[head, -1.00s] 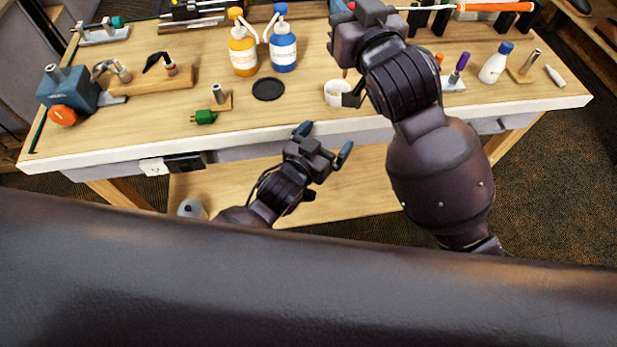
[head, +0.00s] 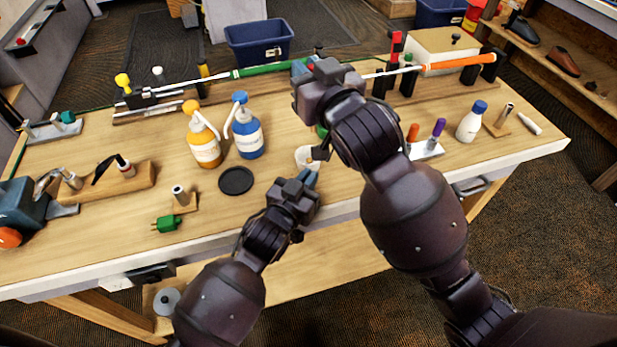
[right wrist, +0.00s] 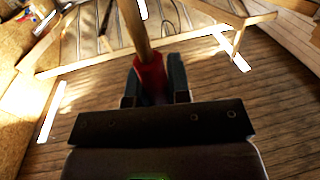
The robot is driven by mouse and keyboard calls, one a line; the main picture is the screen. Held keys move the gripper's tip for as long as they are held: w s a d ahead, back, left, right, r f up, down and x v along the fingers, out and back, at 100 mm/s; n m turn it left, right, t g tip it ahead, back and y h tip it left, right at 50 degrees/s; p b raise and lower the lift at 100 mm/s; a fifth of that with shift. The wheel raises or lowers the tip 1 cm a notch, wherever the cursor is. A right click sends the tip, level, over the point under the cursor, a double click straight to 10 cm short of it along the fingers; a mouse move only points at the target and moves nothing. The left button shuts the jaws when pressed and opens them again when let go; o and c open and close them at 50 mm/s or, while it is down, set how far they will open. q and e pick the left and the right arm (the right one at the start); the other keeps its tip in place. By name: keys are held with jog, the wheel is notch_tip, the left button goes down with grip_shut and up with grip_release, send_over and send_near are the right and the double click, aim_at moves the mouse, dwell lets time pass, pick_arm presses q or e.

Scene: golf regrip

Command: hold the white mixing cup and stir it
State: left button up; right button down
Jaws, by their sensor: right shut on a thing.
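The white mixing cup (head: 306,157) stands on the bench near its front edge, with a dark part at its right side. My left gripper (head: 304,176) is just in front of the cup, its blue fingertips close to it. Whether they touch or grip it cannot be told. My right gripper (head: 301,69) is above and behind the cup in the head view. In the right wrist view it is shut on the red-wrapped part of a wooden stick (right wrist: 136,28). The stick is mostly hidden by my right arm in the head view.
Orange (head: 204,145) and blue (head: 248,138) pump bottles stand left behind the cup. A black disc (head: 236,181) lies to its left. A golf club with an orange grip (head: 466,62) lies across the back. A white bottle (head: 471,122) stands at right.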

pick_arm(q)
jog(key=o, duration=0.3)
jog(key=shift+a, duration=0.1)
jog(key=v, duration=1.2)
dwell(0.4)
